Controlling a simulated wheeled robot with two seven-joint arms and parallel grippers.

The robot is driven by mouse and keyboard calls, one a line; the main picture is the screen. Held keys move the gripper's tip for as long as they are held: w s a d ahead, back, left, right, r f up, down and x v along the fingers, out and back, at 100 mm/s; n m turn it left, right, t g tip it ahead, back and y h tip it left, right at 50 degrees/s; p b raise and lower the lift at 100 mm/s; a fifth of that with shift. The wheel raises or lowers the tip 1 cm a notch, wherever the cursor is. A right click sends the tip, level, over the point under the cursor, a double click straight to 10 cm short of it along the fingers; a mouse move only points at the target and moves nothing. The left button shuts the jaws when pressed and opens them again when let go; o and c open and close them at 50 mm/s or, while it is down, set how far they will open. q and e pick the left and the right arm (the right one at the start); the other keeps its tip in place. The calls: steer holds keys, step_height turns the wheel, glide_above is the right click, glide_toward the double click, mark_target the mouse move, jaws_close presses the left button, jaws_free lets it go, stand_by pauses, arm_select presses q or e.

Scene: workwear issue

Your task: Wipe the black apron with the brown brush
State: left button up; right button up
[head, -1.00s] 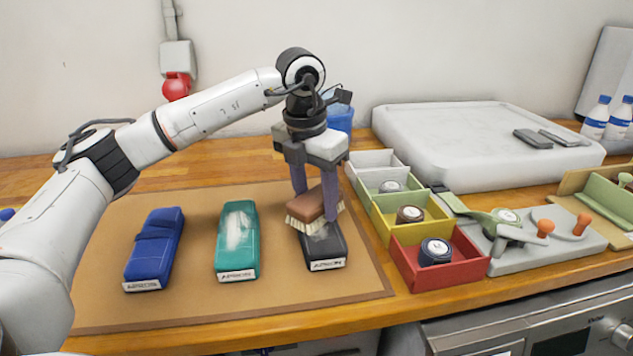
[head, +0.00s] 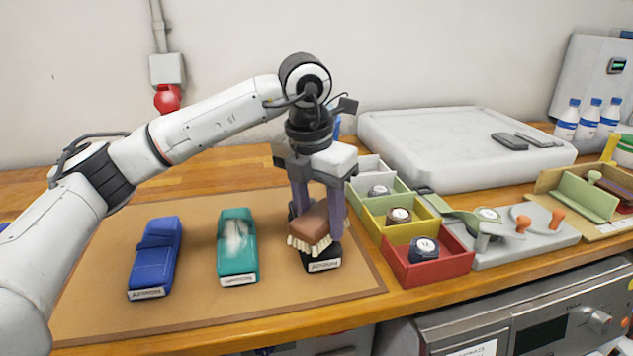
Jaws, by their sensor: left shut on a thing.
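The black apron (head: 325,262) lies folded on the brown mat (head: 190,305), with a white label on its near end. My left gripper (head: 319,215) is shut on the brown brush (head: 321,222), which has pale bristles. The brush is over the near part of the black apron, bristles down, and appears to touch it. The brush and gripper hide much of the apron's top. My right gripper is not in view.
A teal folded apron (head: 237,260) with a whitish smear and a blue one (head: 152,265) lie to the left on the mat. Coloured bins (head: 440,270) with tape measures stand close on the right. A pale slab (head: 450,150) is behind them.

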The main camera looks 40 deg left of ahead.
arm_select(q)
steer(key=shift+r+p, duration=0.55)
steer(key=shift+r, duration=0.4)
steer(key=shift+r+p, duration=0.6)
steer(key=shift+r, duration=0.55)
steer(key=shift+r+p, duration=0.85)
